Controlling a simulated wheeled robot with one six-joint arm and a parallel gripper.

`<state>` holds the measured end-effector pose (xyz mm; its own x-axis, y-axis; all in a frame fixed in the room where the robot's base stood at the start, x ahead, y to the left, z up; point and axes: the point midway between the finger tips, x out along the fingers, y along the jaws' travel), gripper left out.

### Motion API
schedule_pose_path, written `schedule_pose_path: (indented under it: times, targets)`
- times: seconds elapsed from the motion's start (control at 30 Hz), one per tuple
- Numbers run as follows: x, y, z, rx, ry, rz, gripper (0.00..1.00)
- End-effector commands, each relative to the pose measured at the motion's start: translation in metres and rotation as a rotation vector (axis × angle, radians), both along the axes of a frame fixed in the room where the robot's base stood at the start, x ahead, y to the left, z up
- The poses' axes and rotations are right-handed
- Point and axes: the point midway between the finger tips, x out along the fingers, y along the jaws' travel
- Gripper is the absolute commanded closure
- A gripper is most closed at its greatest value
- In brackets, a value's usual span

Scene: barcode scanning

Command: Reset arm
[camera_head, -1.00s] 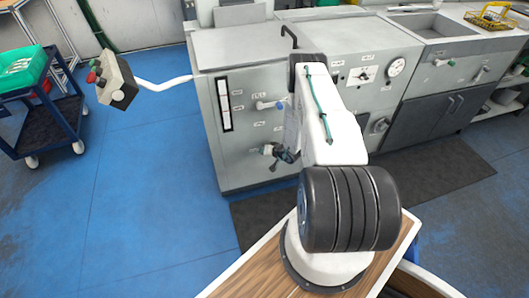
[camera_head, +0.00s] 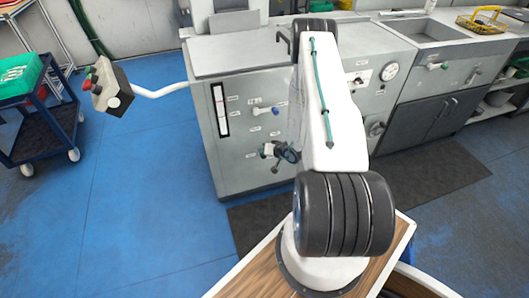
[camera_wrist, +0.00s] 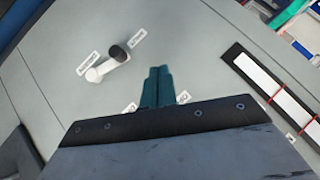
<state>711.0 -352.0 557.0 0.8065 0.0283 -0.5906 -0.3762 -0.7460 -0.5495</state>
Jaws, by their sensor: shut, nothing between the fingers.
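My gripper (camera_wrist: 157,85) shows in the wrist view as two teal fingers side by side with no gap, and nothing is held between them. It is in front of the grey machine (camera_wrist: 205,60), close to its labelled panel. I cannot tell whether the fingertips touch the panel. In the head view, my white arm stands over the wooden bench top and in front of the machine (camera_head: 240,170).
A lever (camera_wrist: 108,65) and a black-framed strip (camera_wrist: 275,88) are on the panel near my gripper. A control box (camera_head: 108,88) on a white arm sticks out left. A blue cart (camera_head: 40,130) stands far left. Blue floor (camera_head: 130,200) is open between. A sink unit (camera_head: 430,95) stands right.

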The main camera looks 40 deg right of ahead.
Motion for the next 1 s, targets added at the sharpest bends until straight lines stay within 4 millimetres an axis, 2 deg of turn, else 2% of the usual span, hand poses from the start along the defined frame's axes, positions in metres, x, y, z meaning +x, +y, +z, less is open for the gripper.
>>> schedule_pose_path:
  times: [0.77,0.9,1.0]
  targets:
    - [-0.005,0.003,0.005,0.013,0.001,-0.009,1.00]
    - [-0.004,0.006,0.006,0.122,-0.002,-0.072,1.00]
    - [-0.008,0.026,0.008,0.274,0.007,-0.084,1.00]
